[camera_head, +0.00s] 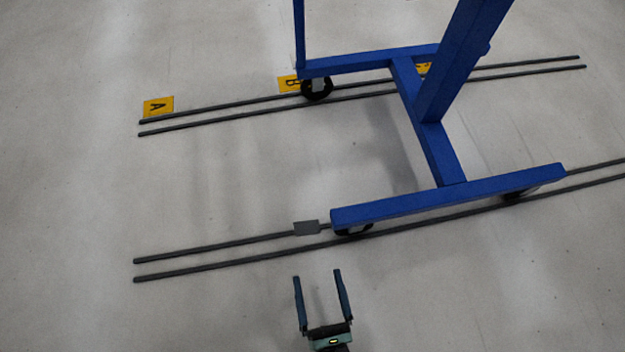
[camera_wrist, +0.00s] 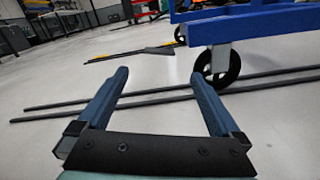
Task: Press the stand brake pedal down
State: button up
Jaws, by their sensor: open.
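The stand is a blue steel frame (camera_head: 445,195) on black caster wheels. Its brake pedal (camera_head: 306,228) is a small flat grey plate jutting from the left end of the near beam, by the front caster. In the wrist view a dark grey plate (camera_wrist: 161,49), which looks like the pedal, shows beyond and between my fingertips, left of the caster wheel (camera_wrist: 217,66). My gripper (camera_head: 317,274) is open and empty, fingers pointing toward the pedal from the near side.
Two pairs of dark floor rails run under the stand; the near pair (camera_head: 200,257) passes by the pedal. Yellow floor markers lie along the far pair, including one lettered A (camera_head: 158,106). The floor left of the stand is clear. Benches (camera_wrist: 60,22) stand far back.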

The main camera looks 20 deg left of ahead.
aim_at(307, 228)
jog(key=b+x, duration=0.3)
jog(key=x, duration=0.9)
jog(key=shift+s+b, duration=0.1)
jog(key=shift+b, duration=0.3)
jog(key=shift+w+a, duration=0.25)
jog(key=shift+w, duration=0.15)
jog(key=c, duration=1.3)
jog(key=shift+f+n, duration=0.3)
jog(key=shift+n, duration=0.7)
jog(key=shift+f+n, duration=0.3)
jog(key=shift+n, duration=0.7)
jog(key=shift+f+n, duration=0.3)
jog(key=shift+n, duration=0.7)
